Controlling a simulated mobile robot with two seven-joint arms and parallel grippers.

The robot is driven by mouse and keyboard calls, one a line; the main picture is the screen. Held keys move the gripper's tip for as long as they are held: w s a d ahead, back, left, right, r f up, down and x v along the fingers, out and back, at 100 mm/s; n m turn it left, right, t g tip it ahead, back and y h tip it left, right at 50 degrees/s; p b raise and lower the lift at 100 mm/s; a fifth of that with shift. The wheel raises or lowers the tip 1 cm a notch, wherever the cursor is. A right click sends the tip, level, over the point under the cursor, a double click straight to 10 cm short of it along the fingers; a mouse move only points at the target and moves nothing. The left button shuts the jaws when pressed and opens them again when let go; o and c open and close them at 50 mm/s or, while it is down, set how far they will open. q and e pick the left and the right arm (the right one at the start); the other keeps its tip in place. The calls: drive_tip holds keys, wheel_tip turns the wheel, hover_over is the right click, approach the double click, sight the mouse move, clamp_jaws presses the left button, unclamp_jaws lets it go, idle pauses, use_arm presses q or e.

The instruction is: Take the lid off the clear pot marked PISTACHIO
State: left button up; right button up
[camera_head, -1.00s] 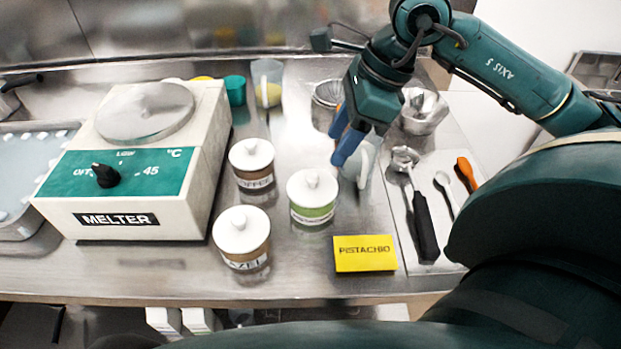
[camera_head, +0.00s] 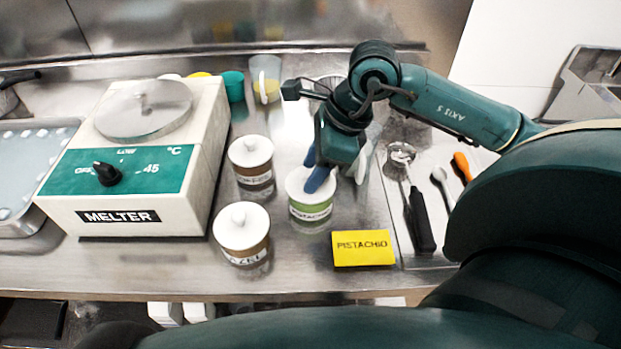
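The clear pot marked PISTACHIO (camera_head: 311,211) stands on the steel counter with green contents and a white label. Its white lid (camera_head: 297,182) is on it. My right gripper (camera_head: 314,178) is over the lid, its blue fingers pointing down at the lid's middle. The fingers hide the lid's knob, so I cannot tell whether they touch or grip it. My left gripper is not in view.
Two similar lidded pots stand to the left: the COFFEE pot (camera_head: 251,166) and a partly readable one (camera_head: 241,234). A yellow PISTACHIO card (camera_head: 363,248) lies in front. The melter (camera_head: 133,165) is further left; utensils (camera_head: 419,221) lie right.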

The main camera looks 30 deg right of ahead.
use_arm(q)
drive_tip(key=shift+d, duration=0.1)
use_arm(e)
clamp_jaws()
